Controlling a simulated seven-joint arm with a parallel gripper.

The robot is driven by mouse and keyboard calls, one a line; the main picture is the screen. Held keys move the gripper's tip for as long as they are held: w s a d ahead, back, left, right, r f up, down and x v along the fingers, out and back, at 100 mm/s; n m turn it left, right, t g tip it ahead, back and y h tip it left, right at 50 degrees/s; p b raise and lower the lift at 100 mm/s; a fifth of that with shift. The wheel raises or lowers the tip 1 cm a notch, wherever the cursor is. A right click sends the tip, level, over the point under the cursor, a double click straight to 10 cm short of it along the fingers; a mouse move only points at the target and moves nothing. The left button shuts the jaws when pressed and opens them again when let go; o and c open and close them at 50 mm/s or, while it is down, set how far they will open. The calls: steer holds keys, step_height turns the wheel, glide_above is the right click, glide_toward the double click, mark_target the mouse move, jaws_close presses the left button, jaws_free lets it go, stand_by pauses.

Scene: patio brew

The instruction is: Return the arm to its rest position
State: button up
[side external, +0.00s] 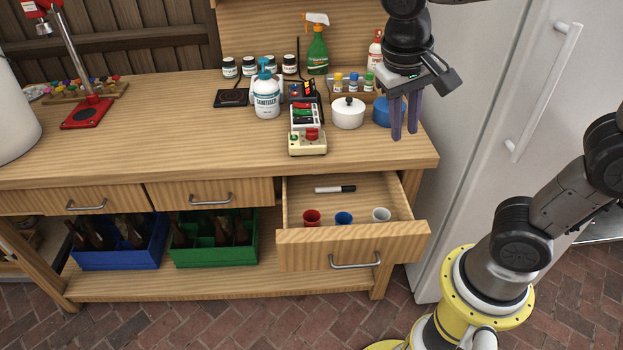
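My gripper (404,134) hangs with its two purple fingers pointing down over the right end of the wooden workbench (200,125). A narrow gap shows between the fingers, and I see nothing held in it. The fingers partly cover a blue round object (381,111) behind them; whether they touch it I cannot tell. My arm rises from its yellow base at the lower right, and part of it is outside the picture.
An open drawer (297,258) below my gripper holds a marker (335,189) and three small cups. A white lidded pot (347,113), sanitiser bottle (267,96) and spray bottle (317,52) stand nearby. A white fridge (470,170) borders the right. The bench's left-middle is clear.

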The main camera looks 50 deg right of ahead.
steer(key=s+f+n+t+y, duration=0.2)
steer(key=s+n+t+y, duration=0.1)
steer(key=s+n+t, duration=0.2)
steer(key=shift+s+a+f+n+t, duration=0.15)
steer(key=shift+s+a+n+t, duration=0.25)
steer(key=shift+s, duration=0.65)
